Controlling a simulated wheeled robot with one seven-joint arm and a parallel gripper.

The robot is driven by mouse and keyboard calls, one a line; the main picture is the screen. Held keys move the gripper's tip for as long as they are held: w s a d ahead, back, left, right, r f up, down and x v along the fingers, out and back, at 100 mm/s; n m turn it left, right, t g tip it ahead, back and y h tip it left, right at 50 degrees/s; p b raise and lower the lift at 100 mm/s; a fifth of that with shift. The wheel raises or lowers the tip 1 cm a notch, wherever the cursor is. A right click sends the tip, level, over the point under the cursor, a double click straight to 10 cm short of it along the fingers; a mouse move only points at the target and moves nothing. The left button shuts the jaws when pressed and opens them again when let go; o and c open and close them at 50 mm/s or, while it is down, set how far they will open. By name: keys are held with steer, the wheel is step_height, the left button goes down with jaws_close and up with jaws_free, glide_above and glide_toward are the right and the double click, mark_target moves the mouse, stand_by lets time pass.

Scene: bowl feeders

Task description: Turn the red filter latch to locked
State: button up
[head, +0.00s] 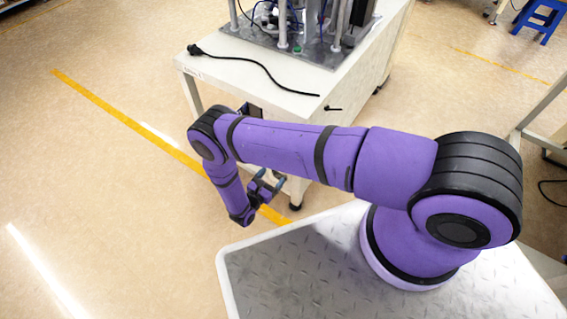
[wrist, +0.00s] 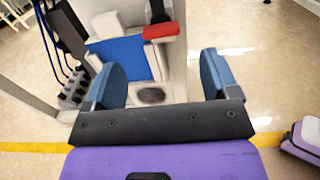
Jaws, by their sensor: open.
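The red latch (wrist: 160,31) shows in the wrist view at the top centre, as a short red bar with a dark part above it. It lies beyond my gripper's fingers, apart from them. I cannot make out whether it is locked. I cannot find the latch in the head view. My gripper (wrist: 160,78) is open, with two blue fingers wide apart and nothing between them. In the head view my gripper (head: 268,183) hangs at the end of my purple arm, beside the white table (head: 235,70). My arm hides part of the table's near side.
A blue panel (wrist: 122,58) lies below and left of the latch. A grey block with several dark knobs (wrist: 75,88) and blue hoses stand at the left. A black cable (head: 250,62) lies on the table. Open floor (head: 90,170) lies left of my arm.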

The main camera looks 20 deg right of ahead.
steer(key=x, duration=0.8)
steer(key=shift+w+d, duration=0.15)
steer(key=shift+d, duration=0.05)
steer(key=c, duration=0.9)
